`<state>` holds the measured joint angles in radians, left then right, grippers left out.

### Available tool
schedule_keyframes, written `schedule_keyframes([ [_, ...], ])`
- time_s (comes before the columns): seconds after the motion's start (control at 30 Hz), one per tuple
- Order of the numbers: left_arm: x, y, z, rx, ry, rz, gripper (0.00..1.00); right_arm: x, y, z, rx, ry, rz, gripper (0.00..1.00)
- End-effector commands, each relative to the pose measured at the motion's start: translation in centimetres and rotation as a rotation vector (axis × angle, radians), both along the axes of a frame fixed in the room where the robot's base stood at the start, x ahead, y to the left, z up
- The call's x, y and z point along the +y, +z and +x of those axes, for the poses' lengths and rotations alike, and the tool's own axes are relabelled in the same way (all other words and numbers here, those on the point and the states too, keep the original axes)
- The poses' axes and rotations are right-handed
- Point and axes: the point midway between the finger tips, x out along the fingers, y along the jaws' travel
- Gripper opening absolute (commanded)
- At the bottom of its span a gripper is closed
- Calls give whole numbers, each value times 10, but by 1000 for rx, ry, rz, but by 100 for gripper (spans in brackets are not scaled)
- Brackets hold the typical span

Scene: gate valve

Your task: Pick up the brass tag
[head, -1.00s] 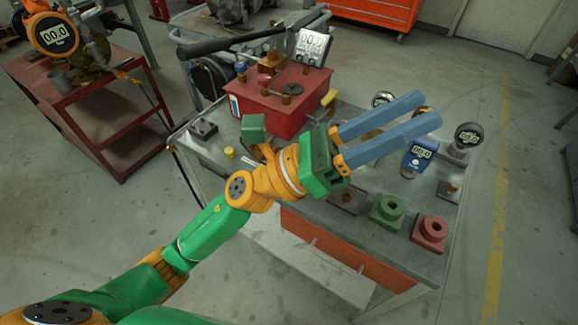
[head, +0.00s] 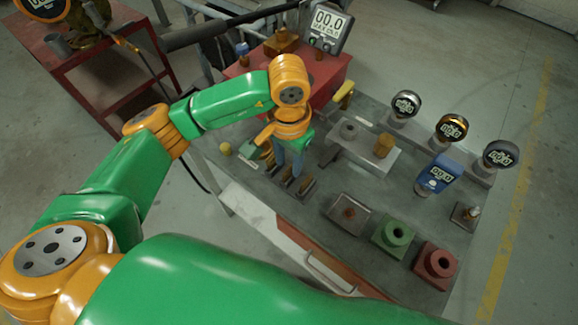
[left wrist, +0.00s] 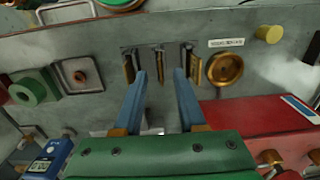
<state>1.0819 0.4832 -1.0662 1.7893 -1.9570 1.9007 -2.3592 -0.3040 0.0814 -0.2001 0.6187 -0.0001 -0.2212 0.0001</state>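Three thin upright plates stand in a row on the grey bench. In the left wrist view they are a brass-coloured left plate (left wrist: 130,68), a darker middle plate (left wrist: 160,65) and a brass-coloured right plate (left wrist: 195,70). I cannot tell for sure which is the brass tag. A round brass dish (left wrist: 225,68) lies beside the row, by a white label (left wrist: 226,43). My left gripper (head: 290,168) points down over the plates. Its blue fingers (left wrist: 160,75) are open and apart, with the middle plate showing between them. No contact can be made out. My right gripper is not in view.
A red box (head: 335,75) with a display stands behind the gripper. Green (head: 393,235) and red (head: 436,262) blocks sit at the bench's front right. Several round gauges (head: 450,128) and a blue meter (head: 437,175) stand on the right. A yellow knob (head: 225,148) is at the left.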

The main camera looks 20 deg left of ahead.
Motion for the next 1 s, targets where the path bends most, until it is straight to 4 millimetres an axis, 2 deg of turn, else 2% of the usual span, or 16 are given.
schedule_keyframes([
  [0.13, -1, -17, 0, 2, 0, -2, 40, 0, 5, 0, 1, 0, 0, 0],
  [0.33, -1, -19, 0, -1, 0, -4, 40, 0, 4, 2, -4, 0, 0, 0],
  [0.47, -1, -19, 0, -1, 0, -4, 5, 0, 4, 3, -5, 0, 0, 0],
  [0.5, -1, -19, 0, -1, 0, -4, 0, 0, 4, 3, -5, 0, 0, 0],
  [1.0, -1, -19, 0, 0, 0, -4, 0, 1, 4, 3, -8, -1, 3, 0],
])
